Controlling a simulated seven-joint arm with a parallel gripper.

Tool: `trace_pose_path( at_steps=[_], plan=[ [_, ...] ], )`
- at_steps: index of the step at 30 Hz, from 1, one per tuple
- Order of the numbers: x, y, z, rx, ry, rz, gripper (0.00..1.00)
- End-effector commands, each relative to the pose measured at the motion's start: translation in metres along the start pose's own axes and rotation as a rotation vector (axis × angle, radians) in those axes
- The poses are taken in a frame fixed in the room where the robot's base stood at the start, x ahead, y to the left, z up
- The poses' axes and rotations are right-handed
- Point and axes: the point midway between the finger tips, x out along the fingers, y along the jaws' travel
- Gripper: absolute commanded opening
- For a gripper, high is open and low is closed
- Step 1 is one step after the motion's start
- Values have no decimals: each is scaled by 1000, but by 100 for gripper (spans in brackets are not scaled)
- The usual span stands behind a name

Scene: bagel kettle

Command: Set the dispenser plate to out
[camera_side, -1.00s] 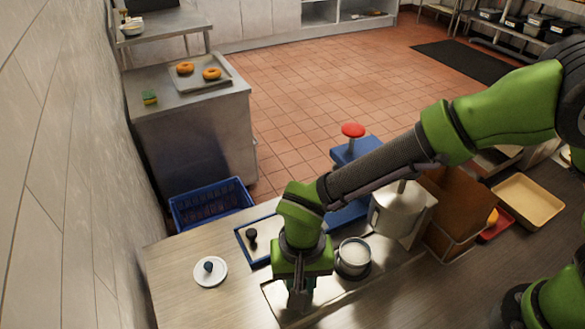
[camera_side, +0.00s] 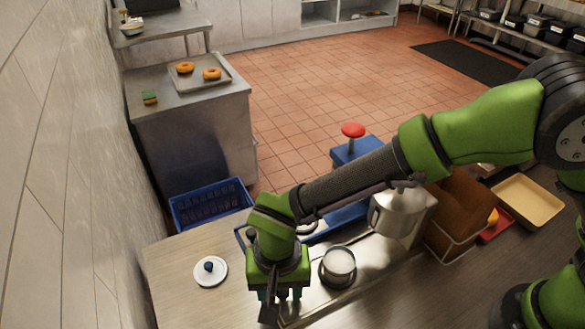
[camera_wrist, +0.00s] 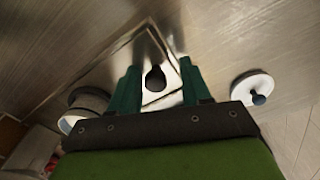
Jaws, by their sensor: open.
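My gripper (camera_side: 272,298) hangs low over the steel counter at the front, pointing down. In the wrist view its two green fingers (camera_wrist: 160,88) are apart. A dark knob (camera_wrist: 155,77) stands between them, on or in front of a small bright plate (camera_wrist: 164,93) in a framed recess. This looks like the dispenser plate, but I cannot be sure. I cannot tell whether the fingers touch the knob. The side view hides most of this spot behind my gripper.
A round pot (camera_side: 338,264) stands close right of my gripper; a white lid with a dark knob (camera_side: 210,270) lies to its left. A metal container (camera_side: 396,215) and blue tray (camera_side: 345,216) are behind. A blue basket (camera_side: 210,205) stands beyond the counter.

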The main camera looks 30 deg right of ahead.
Motion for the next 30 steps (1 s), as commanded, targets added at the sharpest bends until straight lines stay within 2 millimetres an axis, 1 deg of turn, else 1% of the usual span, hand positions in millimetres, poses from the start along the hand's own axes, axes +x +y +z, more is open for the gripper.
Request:
trace_pose_path(
  at_steps=[4,8,15,21,25,30],
  plan=[
    [-10,0,-1,0,1,0,48],
    [-32,0,0,1,1,-3,48],
    [-92,-1,0,0,2,-6,48],
    [-136,-1,0,0,1,-5,48],
    [-155,-1,0,0,1,-4,48],
    [-167,0,0,-1,1,-2,48]
  ],
)
